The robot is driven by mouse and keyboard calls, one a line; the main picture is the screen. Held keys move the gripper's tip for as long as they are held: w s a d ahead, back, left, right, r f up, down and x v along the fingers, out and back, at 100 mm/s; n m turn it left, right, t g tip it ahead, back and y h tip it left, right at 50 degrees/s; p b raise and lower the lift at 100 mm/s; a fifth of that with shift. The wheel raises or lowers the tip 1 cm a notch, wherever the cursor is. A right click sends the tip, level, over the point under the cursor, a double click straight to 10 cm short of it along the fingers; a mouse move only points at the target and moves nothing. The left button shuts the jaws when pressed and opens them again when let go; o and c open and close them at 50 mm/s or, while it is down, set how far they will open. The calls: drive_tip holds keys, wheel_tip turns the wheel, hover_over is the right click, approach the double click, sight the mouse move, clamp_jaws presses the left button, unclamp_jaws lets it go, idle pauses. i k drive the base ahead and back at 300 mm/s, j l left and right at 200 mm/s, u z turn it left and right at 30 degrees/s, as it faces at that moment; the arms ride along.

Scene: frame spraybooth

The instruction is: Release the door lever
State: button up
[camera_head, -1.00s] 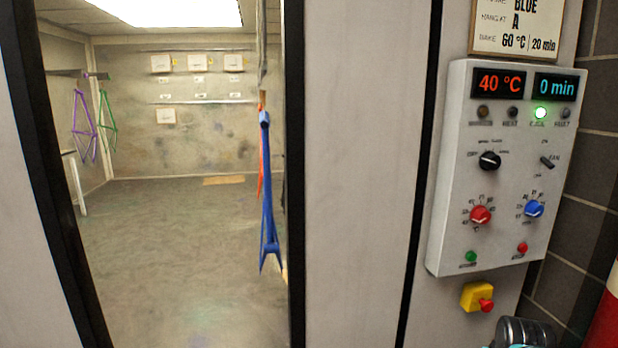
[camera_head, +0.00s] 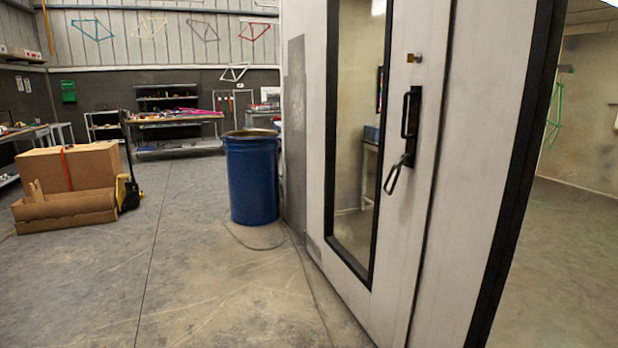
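The spray booth door (camera_head: 425,215) is a pale panel with a tall black-framed window, right of centre in the head view. On it is a black upright pull handle (camera_head: 411,112). Just below the handle, the door lever (camera_head: 397,175) angles down to the left. A small brass-coloured fitting (camera_head: 414,58) sits above the handle. The door stands beside a dark-edged opening into the booth. My gripper is not in view, and nothing touches the lever.
A blue drum (camera_head: 251,178) stands on the floor left of the door. A cardboard box (camera_head: 72,168) and a yellow pallet jack (camera_head: 131,190) are farther left. Workbenches (camera_head: 180,120) line the back. The concrete floor (camera_head: 190,280) in front is clear, apart from a thin cable.

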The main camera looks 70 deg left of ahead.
sight(406, 157)
drive_tip(key=u, duration=1.85)
